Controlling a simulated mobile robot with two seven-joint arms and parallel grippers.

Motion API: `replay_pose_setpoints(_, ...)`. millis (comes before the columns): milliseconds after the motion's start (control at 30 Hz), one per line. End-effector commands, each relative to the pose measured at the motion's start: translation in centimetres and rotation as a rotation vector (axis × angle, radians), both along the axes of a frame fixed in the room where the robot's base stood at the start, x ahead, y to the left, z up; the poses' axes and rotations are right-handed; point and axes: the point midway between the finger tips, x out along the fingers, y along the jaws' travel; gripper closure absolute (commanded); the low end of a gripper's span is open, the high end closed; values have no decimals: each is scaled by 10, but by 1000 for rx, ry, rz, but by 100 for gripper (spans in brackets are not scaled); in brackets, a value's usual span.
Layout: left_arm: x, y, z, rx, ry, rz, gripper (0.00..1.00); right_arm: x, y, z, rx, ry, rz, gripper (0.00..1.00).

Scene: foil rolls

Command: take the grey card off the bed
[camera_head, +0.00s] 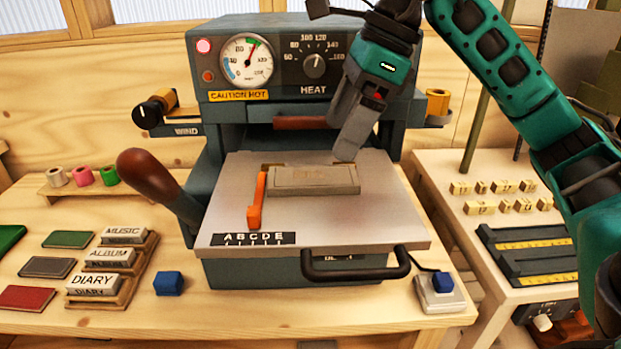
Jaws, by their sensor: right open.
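The grey card (313,181) lies flat on the pale metal bed (385,215) of the dark hot-foil press. An orange guide (256,205) stands along its left side. My right gripper (350,142) comes down from the upper right, with its fingers just above the card's back right part. It is open and holds nothing. I cannot tell if a fingertip touches the card. My left gripper is out of view.
The press head has a gauge (246,60) and a caution-hot label. A brown-knobbed lever (150,176) is left of the bed; a black handle (356,265) crosses its front. Type blocks, cards and foil rolls (83,176) stand left. A side table is right.

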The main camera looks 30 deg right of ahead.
Motion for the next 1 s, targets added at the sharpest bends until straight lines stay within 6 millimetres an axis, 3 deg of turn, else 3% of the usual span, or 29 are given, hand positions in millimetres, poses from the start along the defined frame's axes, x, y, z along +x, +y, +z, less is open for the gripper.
replay_pose_setpoints(600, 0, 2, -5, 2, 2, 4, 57, 22, 22, -62, 2, 1, 2, 6)
replay_pose_setpoints(867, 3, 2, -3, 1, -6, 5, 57, 23, 23, -64, 2, -1, 1, 6)
replay_pose_setpoints(1000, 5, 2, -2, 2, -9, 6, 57, 23, 23, -64, 2, -1, 1, 19)
